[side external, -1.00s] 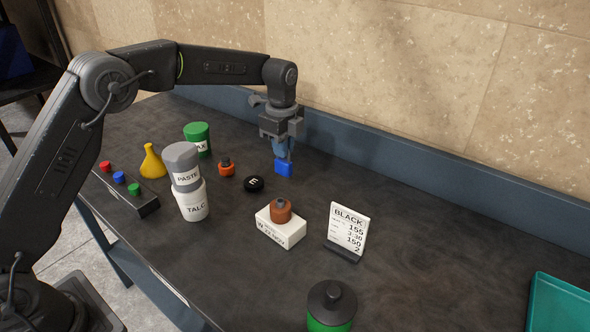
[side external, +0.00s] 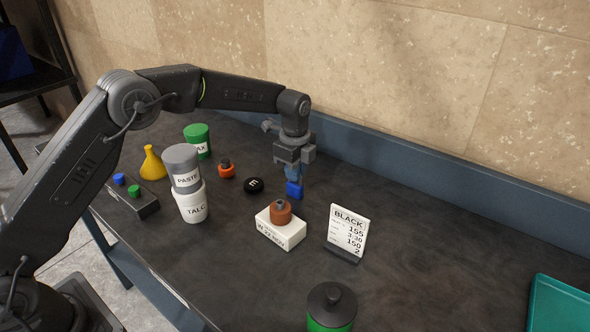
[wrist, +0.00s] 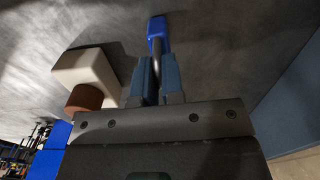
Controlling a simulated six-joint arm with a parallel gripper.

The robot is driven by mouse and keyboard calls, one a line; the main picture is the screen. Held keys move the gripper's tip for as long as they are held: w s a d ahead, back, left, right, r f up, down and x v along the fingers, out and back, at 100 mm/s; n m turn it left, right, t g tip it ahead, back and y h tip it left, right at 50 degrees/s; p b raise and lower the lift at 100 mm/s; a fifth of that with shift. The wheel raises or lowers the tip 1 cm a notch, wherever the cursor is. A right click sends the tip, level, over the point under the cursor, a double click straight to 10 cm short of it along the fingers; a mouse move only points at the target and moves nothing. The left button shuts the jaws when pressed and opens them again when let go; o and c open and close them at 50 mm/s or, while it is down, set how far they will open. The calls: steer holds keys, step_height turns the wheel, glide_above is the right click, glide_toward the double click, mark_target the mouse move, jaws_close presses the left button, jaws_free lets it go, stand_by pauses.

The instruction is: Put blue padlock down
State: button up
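The blue padlock (side external: 295,191) hangs upright below my gripper (side external: 294,178) in the side view, above or at the dark bench top; I cannot tell whether it touches. In the wrist view its blue body (wrist: 158,27) shows beyond the fingertips, with the grey shackle running back between the fingers. My gripper (wrist: 155,72) is shut on the padlock by that shackle.
A white block (side external: 280,231) with a brown knobbed piece (side external: 281,211) and a BLACK card (side external: 347,229) stand nearby. A teal tray (side external: 560,312) is far right. Bench between card and wall is clear.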

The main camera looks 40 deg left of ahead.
steer(key=o, duration=0.5)
steer(key=shift+c, duration=0.2)
steer(key=s+a+r+n+t, duration=0.1)
steer(key=s+r+n, duration=0.15)
steer(key=r, duration=0.65)
steer(key=s+r+n, duration=0.1)
steer(key=s+r, duration=0.2)
steer(key=r, duration=0.7)
steer(key=s+a+r+n+t, duration=0.2)
steer(key=s+r+n, duration=0.25)
steer(key=s, duration=0.55)
steer(key=s+a+f+n+t, duration=0.1)
steer(key=s+f+n, duration=0.2)
steer(key=s, duration=0.7)
steer(key=s+a+f+n+t, duration=0.1)
steer(key=s+f+n, duration=0.3)
steer(key=s+n, duration=0.3)
steer(key=s, duration=0.3)
steer(key=shift+f+t, duration=0.2)
steer(key=shift+t, duration=0.1)
